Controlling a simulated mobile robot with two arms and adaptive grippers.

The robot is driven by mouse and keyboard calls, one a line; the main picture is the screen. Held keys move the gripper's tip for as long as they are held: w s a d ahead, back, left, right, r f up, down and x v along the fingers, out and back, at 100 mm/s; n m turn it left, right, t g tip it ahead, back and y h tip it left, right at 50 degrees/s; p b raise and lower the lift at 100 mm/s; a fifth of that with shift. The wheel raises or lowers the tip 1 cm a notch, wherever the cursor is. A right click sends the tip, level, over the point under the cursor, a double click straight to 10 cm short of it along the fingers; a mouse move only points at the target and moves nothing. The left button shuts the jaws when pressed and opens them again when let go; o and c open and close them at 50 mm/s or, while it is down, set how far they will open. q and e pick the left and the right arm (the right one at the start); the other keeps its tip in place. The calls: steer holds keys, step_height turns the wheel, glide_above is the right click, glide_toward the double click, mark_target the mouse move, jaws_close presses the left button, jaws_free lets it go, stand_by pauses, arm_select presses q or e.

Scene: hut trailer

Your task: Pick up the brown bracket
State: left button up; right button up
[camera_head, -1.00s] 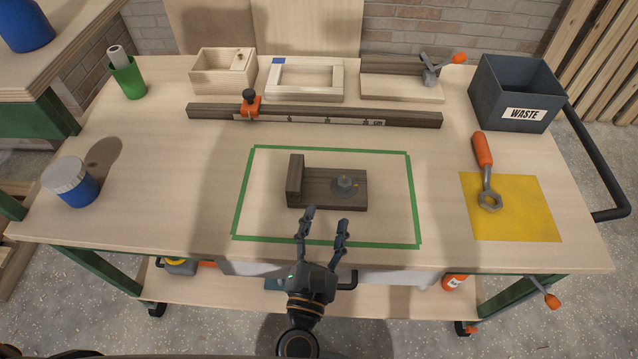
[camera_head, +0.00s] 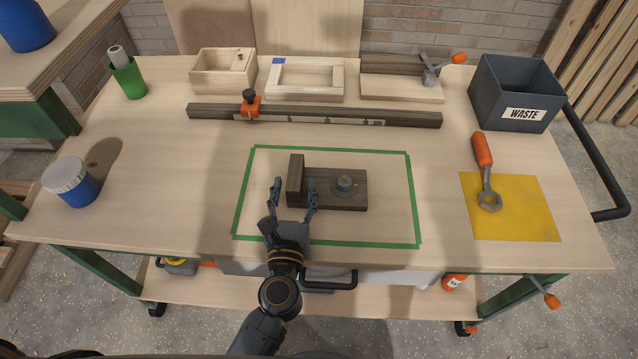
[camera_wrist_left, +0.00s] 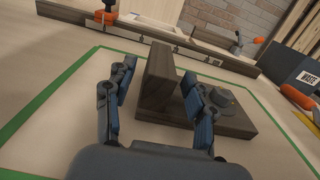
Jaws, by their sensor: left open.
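The brown bracket (camera_head: 335,200) lies inside the green taped rectangle, its upright plate at its left end and a grey knob (camera_head: 345,183) on its flat base. It also shows in the left wrist view (camera_wrist_left: 157,80). My left gripper (camera_head: 294,186) is open at the bracket's upright plate. One finger is left of the plate and the other is right of it, over the base. In the left wrist view the plate stands between the two open fingers (camera_wrist_left: 155,95), with a gap visible on the left side. My right gripper is not in view.
The green tape rectangle (camera_head: 415,200) is otherwise bare. A wrench (camera_head: 484,175) lies on a yellow mat (camera_head: 530,215) at right, near a grey waste bin (camera_head: 515,85). A long rail (camera_head: 330,116) lies behind. A blue jar (camera_head: 71,182) stands at left.

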mark_target(296, 171)
arm_select(q)
steer(key=w, duration=0.4)
steer(key=shift+f, duration=0.1)
jaws_close()
step_height(296, 171, up, 10)
steer(key=shift+r, duration=0.1)
stand_by(0.7)
steer(key=shift+a, duration=0.1)
steer(key=shift+f, duration=4.35)
